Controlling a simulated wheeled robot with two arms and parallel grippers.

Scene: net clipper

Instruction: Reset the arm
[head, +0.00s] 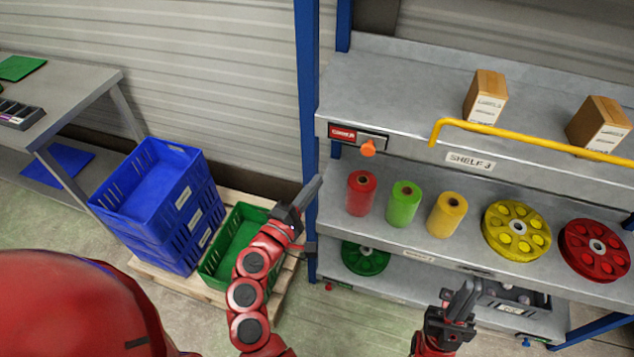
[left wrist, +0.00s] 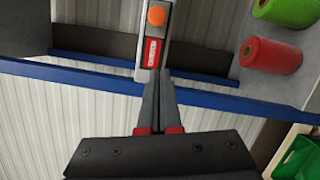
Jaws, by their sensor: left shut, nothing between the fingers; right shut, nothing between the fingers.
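My left gripper (head: 308,196) is shut and empty. In the head view it stands in front of the blue shelf post, left of the red roll (head: 361,193). In the left wrist view its closed fingers (left wrist: 158,95) point up toward an orange knob (left wrist: 156,16) on a red-labelled bracket at the shelf edge. A gap to the bracket cannot be judged. My right gripper (head: 465,298) is shut and empty, low in front of the lower shelf, near a grey bin (head: 511,299).
The metal shelf (head: 400,84) holds two cardboard boxes, red, green and yellow rolls, and several reels. A yellow rail (head: 530,136) runs along its upper front. Stacked blue crates (head: 150,195) and a green crate (head: 220,262) stand on a pallet at left, beside a table (head: 85,72).

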